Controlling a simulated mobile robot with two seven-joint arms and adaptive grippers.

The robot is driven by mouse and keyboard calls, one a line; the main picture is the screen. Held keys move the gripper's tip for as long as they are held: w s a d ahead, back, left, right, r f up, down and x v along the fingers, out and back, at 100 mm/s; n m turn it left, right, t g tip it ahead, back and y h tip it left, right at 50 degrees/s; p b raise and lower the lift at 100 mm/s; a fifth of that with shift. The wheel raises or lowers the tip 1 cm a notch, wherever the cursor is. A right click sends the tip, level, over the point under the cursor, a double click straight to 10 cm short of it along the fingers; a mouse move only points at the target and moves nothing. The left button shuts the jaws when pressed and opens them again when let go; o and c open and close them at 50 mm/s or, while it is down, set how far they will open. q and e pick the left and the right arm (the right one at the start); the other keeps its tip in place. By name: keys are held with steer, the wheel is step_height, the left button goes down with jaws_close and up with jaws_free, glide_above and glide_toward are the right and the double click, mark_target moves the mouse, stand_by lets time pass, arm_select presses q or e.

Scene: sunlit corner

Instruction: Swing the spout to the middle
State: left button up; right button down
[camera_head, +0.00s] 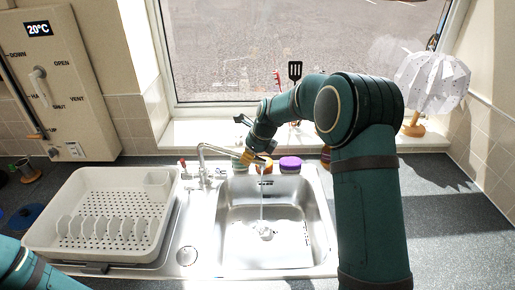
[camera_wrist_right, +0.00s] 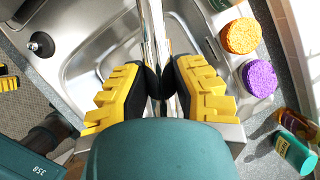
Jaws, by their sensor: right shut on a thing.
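The chrome spout (camera_head: 220,150) rises from the tap base behind the sink and reaches right, over the sink basin (camera_head: 280,215). A thin stream of water runs from its end down to the drain. My right gripper (camera_head: 255,157) is at the spout's outer end. In the right wrist view the yellow and black fingers of this gripper (camera_wrist_right: 161,85) are closed on the chrome spout (camera_wrist_right: 153,35) from both sides.
A white dish rack (camera_head: 105,205) stands on the drainer left of the basin. A purple sponge (camera_head: 290,164) and an orange sponge (camera_wrist_right: 242,36) lie behind the basin. A white lamp (camera_head: 432,85) stands on the right. A wall panel (camera_head: 60,85) is at the left.

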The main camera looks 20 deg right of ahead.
steer(key=shift+s+a+f+m+h+p, duration=0.1)
steer(key=shift+s+a+m+h+p, duration=0.1)
steer(key=shift+s+a+m+p, duration=0.4)
steer(key=shift+s+a+m+h+p, duration=0.25)
steer(key=shift+s+a+m, duration=0.3)
steer(key=shift+a, duration=0.35)
steer(key=c, duration=0.7)
jaws_free()
steer(key=shift+w, duration=0.1)
steer(key=v, duration=1.2)
steer(key=shift+s+d+f, duration=0.1)
steer(key=shift+s, duration=0.15)
